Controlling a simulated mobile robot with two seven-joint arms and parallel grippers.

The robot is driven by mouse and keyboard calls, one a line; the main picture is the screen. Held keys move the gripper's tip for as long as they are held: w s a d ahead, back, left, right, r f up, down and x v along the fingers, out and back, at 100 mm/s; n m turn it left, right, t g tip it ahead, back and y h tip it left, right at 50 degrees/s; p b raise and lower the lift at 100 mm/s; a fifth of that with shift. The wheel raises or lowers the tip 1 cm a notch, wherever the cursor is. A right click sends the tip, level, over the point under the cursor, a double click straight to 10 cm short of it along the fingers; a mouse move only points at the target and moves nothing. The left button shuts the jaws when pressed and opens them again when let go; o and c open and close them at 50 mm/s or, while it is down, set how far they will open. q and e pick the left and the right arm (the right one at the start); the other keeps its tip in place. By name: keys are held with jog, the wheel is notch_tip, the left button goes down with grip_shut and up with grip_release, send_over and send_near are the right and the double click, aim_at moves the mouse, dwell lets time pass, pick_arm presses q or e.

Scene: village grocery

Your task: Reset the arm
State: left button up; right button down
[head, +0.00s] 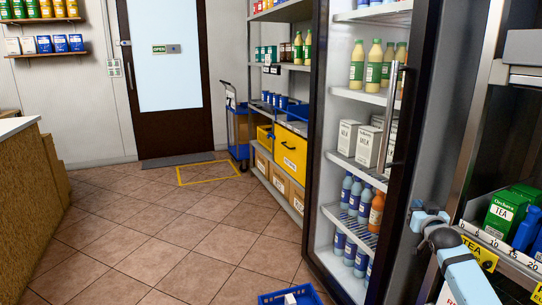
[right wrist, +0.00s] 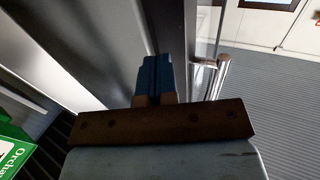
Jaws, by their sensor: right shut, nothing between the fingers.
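My right arm (head: 467,272) reaches up from the bottom right of the head view, in front of the shelf edge to the right of the fridge. Its gripper (head: 418,215) is at the arm's far end, beside the fridge's right frame. In the right wrist view the two blue fingers (right wrist: 154,78) are together, with nothing between them. My left arm and gripper are not in view.
A tall fridge (head: 318,140) with a metal handle (head: 391,115) stands left of my right gripper. A green tea box (head: 503,212) is on the right shelf. A blue basket (head: 272,299) shows at the bottom edge. The tiled floor (head: 150,235) is clear toward the door.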

jog(key=s+a+f+n+y, duration=0.3)
jog(key=s+a+f+y, duration=0.1)
jog(key=s+a, duration=0.7)
jog(key=s+a+f+n+y, duration=0.2)
jog(key=s+a+f+y, duration=0.15)
jog(key=s+a, duration=0.75)
jog(key=s+a+r+m+y, duration=0.1)
jog(key=s+a+r, duration=0.3)
jog(key=s, duration=0.8)
jog(key=s+a+r+y, duration=0.2)
jog(key=s+a, duration=0.4)
jog(key=s, duration=0.6)
pick_arm(q)
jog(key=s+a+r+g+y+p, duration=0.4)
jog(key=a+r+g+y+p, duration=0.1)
jog(key=p, duration=3.1)
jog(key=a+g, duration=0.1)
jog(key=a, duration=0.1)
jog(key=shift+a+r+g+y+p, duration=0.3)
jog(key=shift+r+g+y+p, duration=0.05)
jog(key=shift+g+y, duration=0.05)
pick_arm(e)
jog(key=s+d+r+g+h, duration=0.3)
jog(key=d+r+g+h, duration=0.2)
jog(key=d+g+h, duration=0.1)
jog(key=shift+s+d+r+g, duration=0.3)
jog(key=shift+d+g, duration=0.3)
jog(key=shift+d, duration=0.35)
